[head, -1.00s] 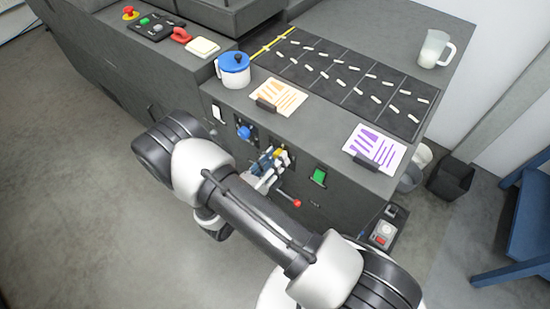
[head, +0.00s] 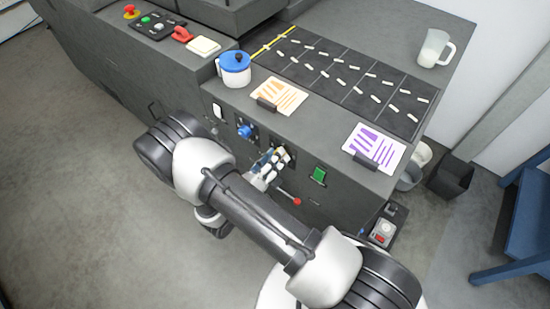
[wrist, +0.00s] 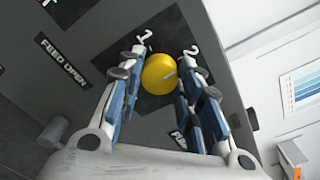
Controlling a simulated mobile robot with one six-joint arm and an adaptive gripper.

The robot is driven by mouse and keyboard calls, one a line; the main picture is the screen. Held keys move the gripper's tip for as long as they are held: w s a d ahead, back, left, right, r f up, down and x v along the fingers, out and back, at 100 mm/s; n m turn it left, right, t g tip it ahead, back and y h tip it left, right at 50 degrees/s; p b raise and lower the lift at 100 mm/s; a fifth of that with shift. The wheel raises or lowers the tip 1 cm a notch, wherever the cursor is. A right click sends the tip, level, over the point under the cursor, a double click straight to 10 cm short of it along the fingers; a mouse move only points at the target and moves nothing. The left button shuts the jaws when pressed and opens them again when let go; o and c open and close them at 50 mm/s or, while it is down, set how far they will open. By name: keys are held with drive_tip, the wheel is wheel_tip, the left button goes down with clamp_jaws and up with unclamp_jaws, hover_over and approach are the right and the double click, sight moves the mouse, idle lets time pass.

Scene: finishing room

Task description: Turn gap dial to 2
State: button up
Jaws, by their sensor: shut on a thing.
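A round yellow dial (wrist: 160,74) sits on a dark square plate on the machine's front panel. My gripper (wrist: 167,58) is shut on the dial, with one finger on each side. In the head view my gripper (head: 273,160) is at the front panel, and a little of the yellow dial (head: 282,153) shows past it. The dial's scale is mostly hidden, and I cannot read its setting. A label below the dial is partly covered by a finger.
A blue knob (head: 245,131) is left of my gripper, a green switch (head: 319,175) right. A red-tipped lever (head: 296,201) is just below. A "FEED OPEN" label (wrist: 62,60) is on the panel.

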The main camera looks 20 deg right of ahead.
drive_tip(key=o, duration=1.1)
drive_tip(key=shift+c, duration=0.2)
drive_tip(key=shift+a, duration=0.1)
drive_tip(key=v, duration=1.2)
